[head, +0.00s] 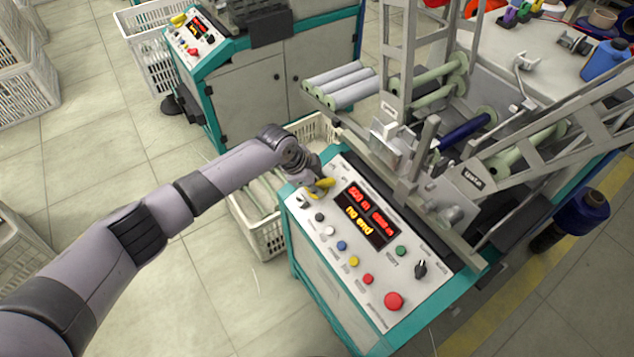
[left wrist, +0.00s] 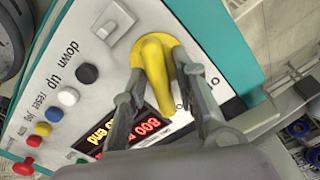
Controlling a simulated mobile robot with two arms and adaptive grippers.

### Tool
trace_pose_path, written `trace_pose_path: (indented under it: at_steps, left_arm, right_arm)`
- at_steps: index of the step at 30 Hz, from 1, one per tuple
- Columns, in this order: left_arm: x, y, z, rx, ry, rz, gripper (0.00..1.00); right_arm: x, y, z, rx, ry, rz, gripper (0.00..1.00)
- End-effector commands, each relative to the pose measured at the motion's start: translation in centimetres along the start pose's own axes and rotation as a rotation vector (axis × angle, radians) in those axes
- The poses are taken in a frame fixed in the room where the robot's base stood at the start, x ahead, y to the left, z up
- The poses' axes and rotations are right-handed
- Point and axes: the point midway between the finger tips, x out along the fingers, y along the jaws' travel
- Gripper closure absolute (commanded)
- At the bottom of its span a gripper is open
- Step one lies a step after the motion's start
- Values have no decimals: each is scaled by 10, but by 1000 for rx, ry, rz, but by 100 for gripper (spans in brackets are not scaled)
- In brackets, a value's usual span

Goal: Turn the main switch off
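The main switch is a yellow rotary handle (head: 322,187) at the upper left end of the machine's control panel (head: 318,231). In the left wrist view the yellow handle (left wrist: 157,72) points down toward the display. My left gripper (head: 312,182) is at the switch; in the left wrist view its two fingers (left wrist: 164,82) stand on either side of the handle, with narrow gaps visible. It looks open around the handle, and firm contact does not show. The red-lit display (head: 367,214) beside the switch is on and reads "no end". My right gripper is not in view.
Coloured buttons line the panel, with a large red button (head: 393,301) and a black knob (head: 420,268) at its near end. A white crate (head: 262,228) stands left of the machine. Metal frame arms and rollers (head: 345,86) rise behind the panel. Another machine (head: 245,85) stands farther back.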

Motion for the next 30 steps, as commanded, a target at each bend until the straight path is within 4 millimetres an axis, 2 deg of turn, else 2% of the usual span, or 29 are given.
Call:
trace_pose_path:
  at_steps: [11, 23, 30]
  left_arm:
    - [0, 0, 0, 0, 0, 0, 100]
    - [-1, 0, 0, -18, 0, 0, 100]
    - [-2, -1, -2, -121, 2, 0, 100]
  right_arm:
    - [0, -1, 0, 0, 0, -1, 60]
    - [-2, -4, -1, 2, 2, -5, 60]
    - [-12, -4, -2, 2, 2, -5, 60]
